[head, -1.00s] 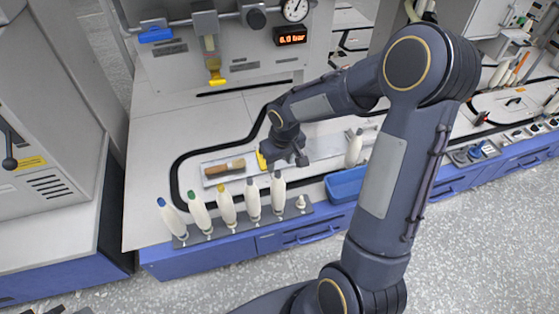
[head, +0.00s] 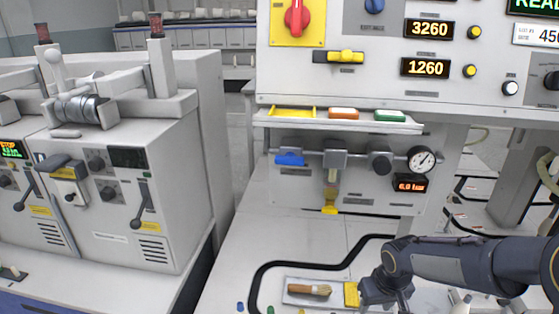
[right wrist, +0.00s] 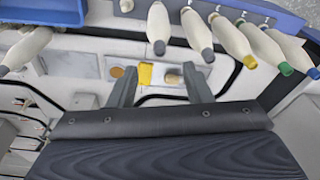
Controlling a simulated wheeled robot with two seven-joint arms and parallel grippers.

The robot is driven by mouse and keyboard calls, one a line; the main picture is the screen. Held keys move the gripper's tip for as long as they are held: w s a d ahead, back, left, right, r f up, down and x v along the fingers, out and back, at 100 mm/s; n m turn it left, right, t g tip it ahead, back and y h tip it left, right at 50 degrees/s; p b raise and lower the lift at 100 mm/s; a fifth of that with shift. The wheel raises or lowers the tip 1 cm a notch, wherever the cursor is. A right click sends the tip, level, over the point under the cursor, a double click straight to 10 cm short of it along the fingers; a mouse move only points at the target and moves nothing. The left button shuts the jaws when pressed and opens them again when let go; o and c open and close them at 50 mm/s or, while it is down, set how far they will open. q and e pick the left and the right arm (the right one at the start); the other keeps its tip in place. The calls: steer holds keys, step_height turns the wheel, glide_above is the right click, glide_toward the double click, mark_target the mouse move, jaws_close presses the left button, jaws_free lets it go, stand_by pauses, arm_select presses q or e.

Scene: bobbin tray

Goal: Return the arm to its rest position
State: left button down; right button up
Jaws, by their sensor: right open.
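My right arm (head: 455,262) comes in from the right edge of the head view, at the bottom. My right gripper (head: 383,292) is over the bench, at the right part of a shallow tray (head: 338,281); its fingers hardly show there. In the right wrist view the two fingers (right wrist: 158,86) are spread wide with nothing held between them. Beyond them lie a yellow piece (right wrist: 145,74) and a brush (right wrist: 173,77). My left gripper is out of view.
In the wrist view several white bobbins (right wrist: 227,37) with coloured tips stand near the fingers, beside a blue bin (right wrist: 42,10). In the head view a gauge panel (head: 335,185) rises behind the tray, and grey machines (head: 125,200) stand at left.

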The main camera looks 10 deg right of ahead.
steer(key=s+a+r+m+t+y, duration=0.1)
steer(key=s+a+r, duration=0.25)
steer(key=s, duration=0.35)
steer(key=s+a+r+t+y, duration=0.2)
steer(key=s+r, duration=0.3)
steer(key=s, duration=0.1)
steer(key=s+a+r+m+t+y, duration=0.1)
steer(key=s+a+r, duration=0.1)
steer(key=s+r, duration=0.35)
step_height(320, 180, up, 20)
steer(key=s+p, duration=0.1)
steer(key=p, duration=2.1)
steer(key=shift+r+p, duration=0.2)
steer(key=shift+p, duration=0.1)
